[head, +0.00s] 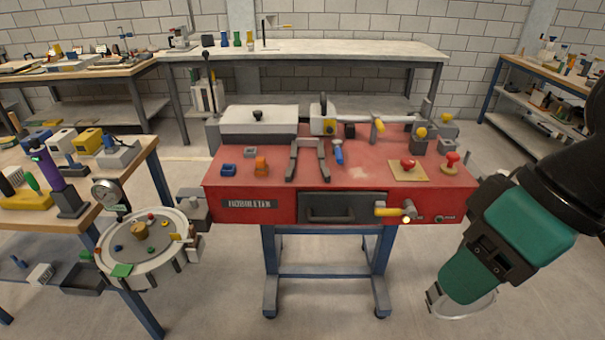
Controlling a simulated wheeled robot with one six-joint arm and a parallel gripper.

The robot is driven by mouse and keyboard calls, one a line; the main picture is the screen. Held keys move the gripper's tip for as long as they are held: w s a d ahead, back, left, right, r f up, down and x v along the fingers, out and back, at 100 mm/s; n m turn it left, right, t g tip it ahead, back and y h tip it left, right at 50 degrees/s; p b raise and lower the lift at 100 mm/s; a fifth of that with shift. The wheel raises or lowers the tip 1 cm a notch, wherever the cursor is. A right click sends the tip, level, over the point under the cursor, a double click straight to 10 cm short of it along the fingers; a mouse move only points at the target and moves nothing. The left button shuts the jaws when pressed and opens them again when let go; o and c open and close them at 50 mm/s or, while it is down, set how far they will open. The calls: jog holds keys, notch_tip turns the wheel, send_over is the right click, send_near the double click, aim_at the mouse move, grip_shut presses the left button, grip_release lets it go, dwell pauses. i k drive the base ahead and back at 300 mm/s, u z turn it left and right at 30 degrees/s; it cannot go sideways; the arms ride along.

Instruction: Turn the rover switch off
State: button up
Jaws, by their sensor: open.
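A red bench unit (240,180) stands ahead on blue legs. No part of it can be read as a rover label, so I cannot tell for sure which control is the rover switch. On its front face at the right, a yellow-handled lever (388,212) points left from a grey pivot, with a small lit lamp (406,220) just below. Small dark knobs (440,219) sit right of it. My gripper (460,307) is at the lower right, below and right of the lever, apart from the bench. It is open and seems empty; its fingers show only in part.
A red mushroom knob (407,164) on a tan plate and another red knob (452,160) stand on the bench top. A grey drawer (340,207) is left of the lever. A round tray (150,257) stands at the left. The floor before the bench is clear.

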aim_at(407, 164)
jog(key=k, duration=0.55)
jog(key=z, duration=0.45)
jog(key=i, duration=1.55)
jog(key=u, duration=0.55)
